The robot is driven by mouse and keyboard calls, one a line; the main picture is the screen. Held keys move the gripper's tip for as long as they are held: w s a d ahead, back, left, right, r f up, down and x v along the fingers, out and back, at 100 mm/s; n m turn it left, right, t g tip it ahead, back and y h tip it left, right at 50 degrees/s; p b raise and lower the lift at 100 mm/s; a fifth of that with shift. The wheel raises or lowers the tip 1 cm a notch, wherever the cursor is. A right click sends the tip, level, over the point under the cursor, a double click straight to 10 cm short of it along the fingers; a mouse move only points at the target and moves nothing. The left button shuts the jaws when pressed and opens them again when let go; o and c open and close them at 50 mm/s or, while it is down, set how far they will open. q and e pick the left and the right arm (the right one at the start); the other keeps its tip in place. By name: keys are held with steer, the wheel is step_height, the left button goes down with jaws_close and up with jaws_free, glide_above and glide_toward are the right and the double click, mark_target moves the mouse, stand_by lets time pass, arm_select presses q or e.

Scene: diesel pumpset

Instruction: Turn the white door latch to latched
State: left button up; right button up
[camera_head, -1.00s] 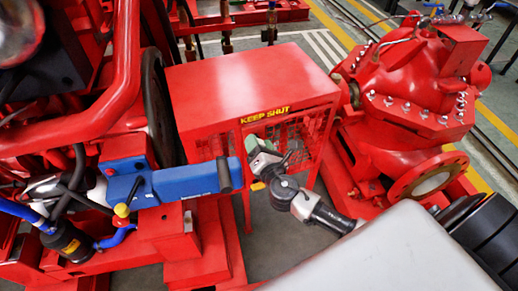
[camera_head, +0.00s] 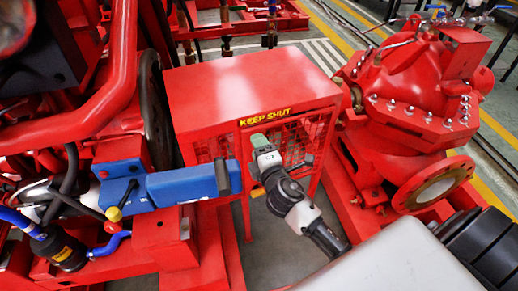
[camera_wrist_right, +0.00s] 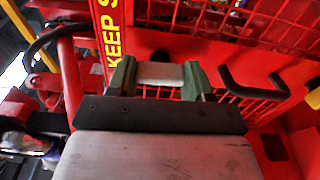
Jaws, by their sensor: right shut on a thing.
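The white door latch (camera_wrist_right: 160,74) shows in the right wrist view as a short pale bar between the two green fingers. My right gripper (camera_wrist_right: 158,78) is shut on it, one finger at each end. In the head view my right gripper (camera_head: 258,142) is at the front of the red guard box (camera_head: 250,85), just below the yellow KEEP SHUT label (camera_head: 264,117). It covers the latch there. The red mesh door (camera_head: 305,140) looks flush with the box front. How far the latch is turned cannot be told. My left gripper is not in view.
A black door handle (camera_wrist_right: 252,88) sticks out right of the latch in the wrist view. A blue block (camera_head: 180,184) with a dark end stands left of my right gripper. A red pump casing (camera_head: 415,100) with a flange stands to the right.

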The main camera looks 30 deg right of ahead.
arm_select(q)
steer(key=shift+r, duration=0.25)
arm_select(e)
steer(key=shift+m, duration=0.4)
steer(key=o, duration=0.9)
steer(key=shift+o, duration=0.2)
steer(key=shift+s, duration=0.1)
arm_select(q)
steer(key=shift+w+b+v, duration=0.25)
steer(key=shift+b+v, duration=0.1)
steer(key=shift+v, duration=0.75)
arm_select(e)
steer(key=s+a, duration=0.1)
steer(key=s, duration=0.9)
steer(key=shift+s, duration=0.3)
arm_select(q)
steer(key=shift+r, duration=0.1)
arm_select(e)
steer(key=shift+a, duration=0.1)
